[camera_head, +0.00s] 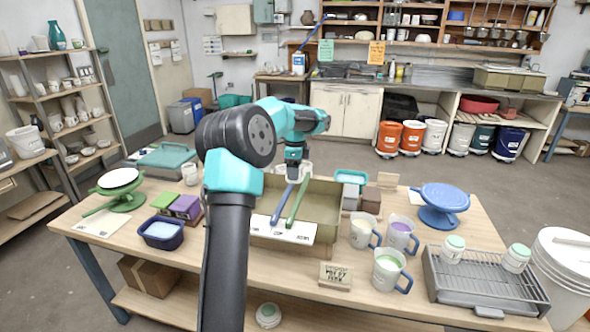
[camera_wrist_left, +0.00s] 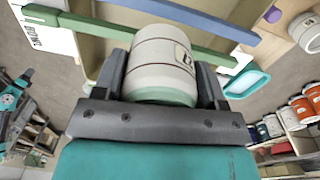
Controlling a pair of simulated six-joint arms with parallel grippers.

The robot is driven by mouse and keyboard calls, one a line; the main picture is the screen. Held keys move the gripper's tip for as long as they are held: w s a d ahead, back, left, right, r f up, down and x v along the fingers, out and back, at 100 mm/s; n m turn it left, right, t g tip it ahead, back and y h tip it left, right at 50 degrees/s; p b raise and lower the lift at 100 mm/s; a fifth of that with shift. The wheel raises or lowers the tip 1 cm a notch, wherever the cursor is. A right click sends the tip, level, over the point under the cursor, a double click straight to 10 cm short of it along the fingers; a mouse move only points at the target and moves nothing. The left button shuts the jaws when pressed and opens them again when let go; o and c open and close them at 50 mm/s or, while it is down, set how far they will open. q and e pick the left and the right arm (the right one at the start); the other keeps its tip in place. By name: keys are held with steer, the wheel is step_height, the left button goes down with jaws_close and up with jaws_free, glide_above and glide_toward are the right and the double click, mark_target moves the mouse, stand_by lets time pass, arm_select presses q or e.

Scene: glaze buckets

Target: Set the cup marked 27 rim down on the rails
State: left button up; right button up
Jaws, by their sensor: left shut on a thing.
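My left gripper (camera_wrist_left: 162,85) is shut on a white cup (camera_wrist_left: 160,55) with a pale green end. A dark marking shows on the cup's side in the left wrist view, but I cannot read it as 27. In the head view my left gripper (camera_head: 294,168) is over the back part of an olive tray, and the cup is mostly hidden there. A blue rail (camera_head: 282,205) and a green rail (camera_head: 297,203) lie across the tray; the blue (camera_wrist_left: 185,14) and green (camera_wrist_left: 85,20) rails also show beyond the cup in the wrist view. My right gripper is out of view.
The olive tray (camera_head: 330,213) has a white labelled card (camera_head: 285,230) at its front. Several mugs, including a green-filled one (camera_head: 388,268), stand to its right. A wire rack (camera_head: 480,283) holds two green-ended cups. A blue turntable (camera_head: 443,200) stands behind.

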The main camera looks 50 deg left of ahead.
arm_select(q)
steer(key=shift+f, duration=1.8)
steer(key=shift+f, duration=0.5)
steer(key=o, duration=1.1)
step_height(320, 180, up, 17)
steer(key=shift+w+a+r, duration=0.15)
steer(key=shift+r, duration=0.05)
stand_by(0.4)
